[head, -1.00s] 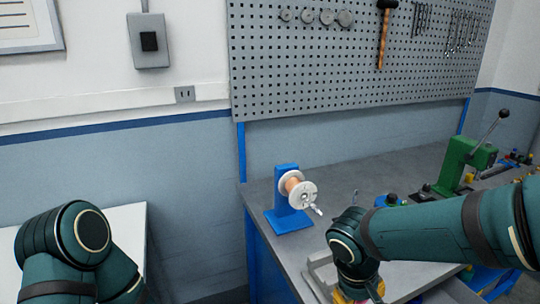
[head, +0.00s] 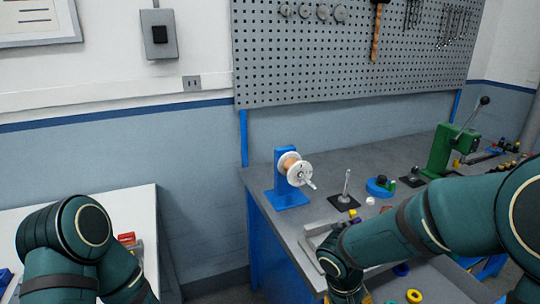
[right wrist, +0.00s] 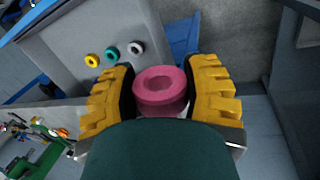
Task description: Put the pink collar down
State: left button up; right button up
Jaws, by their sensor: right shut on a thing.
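The pink collar (right wrist: 162,90) is a thick ring with a hole in its middle. In the right wrist view it sits between the two yellow fingers of my right gripper (right wrist: 163,92), which is shut on it. The space directly under the collar is partly hidden by the collar and my wrist. In the head view my right arm reaches down to the bottom edge, where only a sliver of the gripper shows, and the pink collar is hidden. My left arm is at the lower left, with its gripper out of view.
A yellow ring (right wrist: 92,61), a green ring (right wrist: 112,53) and a white ring (right wrist: 136,48) lie in a row on a grey surface. On the grey bench (head: 320,215) stand a blue spool stand (head: 288,180), a black-based post (head: 345,192) and a green lever press (head: 450,150).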

notch_tip(320, 180, down, 8)
jog(key=m, duration=0.2)
jog(key=shift+d+g, duration=0.3)
jog(key=shift+r, duration=0.1)
jog(key=w+a+r+n+t, duration=0.2)
jog(key=w+a+r+n, duration=0.2)
jog(key=a+r+n, duration=0.6)
jog(key=w+a+f+n+y, duration=0.2)
jog(key=w+a+f, duration=0.2)
jog(key=w+a, duration=0.15)
jog(key=s+d+r+m+h, duration=0.2)
jog(key=s+d+r+m, duration=0.3)
jog(key=s+r+m, duration=0.4)
jog(key=w+a+r+m+g, duration=0.1)
jog(key=w+a+m+g, duration=0.15)
jog(key=w+a, duration=0.6)
jog(key=s+d+f+n+t+y, duration=0.1)
jog(key=d+f+n, duration=0.4)
jog(key=f+n, duration=0.5)
jog(key=n+t+y, duration=0.1)
jog(key=n+t, duration=0.1)
jog(key=n, duration=0.4)
jog(key=shift+s+f+y, duration=0.2)
jog(key=shift+f+y, duration=0.1)
jog(key=shift+y, duration=0.1)
